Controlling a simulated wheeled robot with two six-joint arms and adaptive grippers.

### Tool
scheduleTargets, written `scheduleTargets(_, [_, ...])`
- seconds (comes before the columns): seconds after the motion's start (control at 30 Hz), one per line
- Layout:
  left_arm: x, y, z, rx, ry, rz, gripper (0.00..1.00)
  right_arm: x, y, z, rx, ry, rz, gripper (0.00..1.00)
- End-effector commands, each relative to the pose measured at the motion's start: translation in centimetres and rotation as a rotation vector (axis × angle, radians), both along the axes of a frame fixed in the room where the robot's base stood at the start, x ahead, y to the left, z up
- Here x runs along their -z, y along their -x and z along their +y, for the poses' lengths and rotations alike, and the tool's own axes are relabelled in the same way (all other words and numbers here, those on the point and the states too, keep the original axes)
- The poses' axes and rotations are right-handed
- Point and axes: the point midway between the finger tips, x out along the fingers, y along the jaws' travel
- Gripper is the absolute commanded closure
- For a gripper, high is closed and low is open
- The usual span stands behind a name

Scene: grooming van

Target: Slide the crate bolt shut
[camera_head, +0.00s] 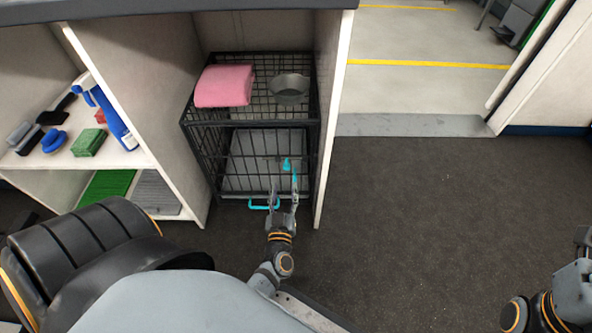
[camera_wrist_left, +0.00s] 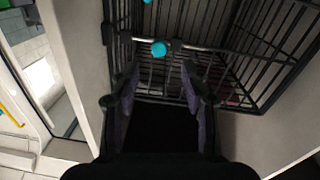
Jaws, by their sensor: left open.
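The black wire crate (camera_head: 189,128) stands in the right-hand bay of the white cabinet. Its metal bolt bar (camera_wrist_left: 205,48) runs across the crate front in the left wrist view, with a round cyan knob (camera_wrist_left: 159,48) on it. In the head view, cyan parts (camera_head: 287,164) show just past my left gripper, and a cyan loop (camera_head: 262,205) shows to its left. My left gripper (camera_head: 284,186) is open in front of the crate. In the wrist view its fingers (camera_wrist_left: 159,88) are spread below the knob, with nothing between them. My right gripper is out of view.
A pink folded towel (camera_head: 224,86) and a grey bowl (camera_head: 290,88) sit on the crate. Cabinet walls (camera_head: 329,120) flank it closely. Shelves at left hold brushes and a blue bottle (camera_head: 115,122). The dark floor (camera_head: 430,210) at right is clear.

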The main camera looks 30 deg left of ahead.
Motion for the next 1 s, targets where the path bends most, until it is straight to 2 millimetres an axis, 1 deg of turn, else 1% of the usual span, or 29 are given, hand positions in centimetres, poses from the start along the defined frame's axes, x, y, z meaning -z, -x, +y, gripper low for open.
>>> scheduleTargets(0.17, [0.2, -2.8, 1.4, 0.004, -0.004, -0.005, 0.54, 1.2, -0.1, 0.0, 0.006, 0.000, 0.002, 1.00])
scheduleTargets(0.3, [0.2, -5.6, 2.9, 0.004, -0.003, -0.004, 0.54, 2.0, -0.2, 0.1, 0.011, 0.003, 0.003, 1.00])
scheduleTargets(0.4, [0.2, -7.1, 3.7, 0.005, -0.002, -0.002, 0.54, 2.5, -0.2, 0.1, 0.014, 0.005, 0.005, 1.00])
scheduleTargets(0.5, [0.2, -8.2, 4.3, 0.004, -0.001, 0.000, 0.54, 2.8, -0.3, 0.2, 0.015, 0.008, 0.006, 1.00])
scheduleTargets(0.63, [0.1, -8.9, 4.7, 0.004, -0.001, 0.002, 0.54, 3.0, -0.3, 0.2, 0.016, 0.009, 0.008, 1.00])
scheduleTargets(0.87, [0.0, -9.0, 4.7, 0.004, -0.001, 0.003, 0.54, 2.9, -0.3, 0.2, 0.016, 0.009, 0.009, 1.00])
scheduleTargets(0.9, [0.0, -9.0, 4.7, 0.004, -0.001, 0.002, 0.56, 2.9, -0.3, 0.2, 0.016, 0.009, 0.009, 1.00])
scheduleTargets(1.0, [0.0, -8.9, 4.7, 0.004, -0.001, 0.002, 0.70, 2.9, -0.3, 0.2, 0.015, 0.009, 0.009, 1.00])
